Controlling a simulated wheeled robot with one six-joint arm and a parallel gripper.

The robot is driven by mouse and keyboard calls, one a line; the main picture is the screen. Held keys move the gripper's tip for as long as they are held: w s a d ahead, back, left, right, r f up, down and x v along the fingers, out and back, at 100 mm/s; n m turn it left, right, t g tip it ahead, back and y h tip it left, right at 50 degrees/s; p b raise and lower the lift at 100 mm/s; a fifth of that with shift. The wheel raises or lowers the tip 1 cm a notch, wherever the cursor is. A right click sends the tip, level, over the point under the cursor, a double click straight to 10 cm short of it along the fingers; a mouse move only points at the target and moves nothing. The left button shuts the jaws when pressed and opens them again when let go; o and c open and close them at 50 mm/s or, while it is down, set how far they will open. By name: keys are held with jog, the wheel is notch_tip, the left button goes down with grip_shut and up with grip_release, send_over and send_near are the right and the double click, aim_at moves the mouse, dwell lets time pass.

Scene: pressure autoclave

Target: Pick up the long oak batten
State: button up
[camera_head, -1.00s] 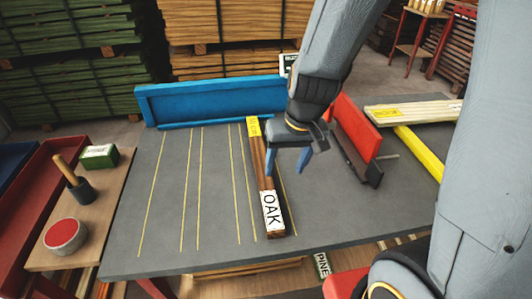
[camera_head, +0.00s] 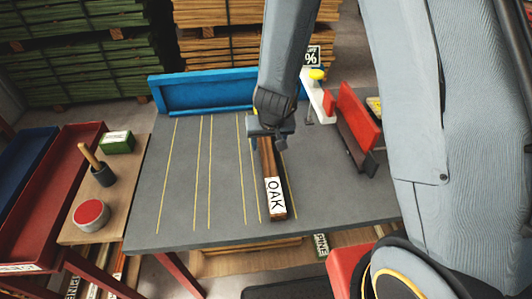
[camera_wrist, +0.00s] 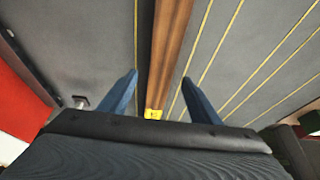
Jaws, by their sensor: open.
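The long oak batten (camera_head: 276,197) lies on the grey bench top, a brown bar with a white OAK label at its near end. Its far part is hidden by my arm in the head view. In the wrist view the batten (camera_wrist: 170,50) runs between my two blue fingers, with a yellow tag by the gripper body. My gripper (camera_head: 270,141) is over the batten's far part. In the wrist view my gripper (camera_wrist: 159,78) is open, with one finger either side of the batten and a gap on both sides. I cannot tell its height above the bench.
The grey bench top (camera_head: 180,190) has yellow lines and free room left of the batten. A blue fence (camera_head: 200,94) runs along its back. A red-faced block (camera_head: 360,122) and a white stand with a yellow top (camera_head: 317,74) are to the right. A wooden side table stands left.

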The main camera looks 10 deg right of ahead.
aim_at(266, 149)
jog(key=x, duration=0.3)
jog(key=shift+w+f+b, duration=0.1)
jog(key=shift+f+b, duration=0.1)
jog(key=shift+b, duration=0.2)
jog(key=shift+a, duration=0.1)
grip_shut()
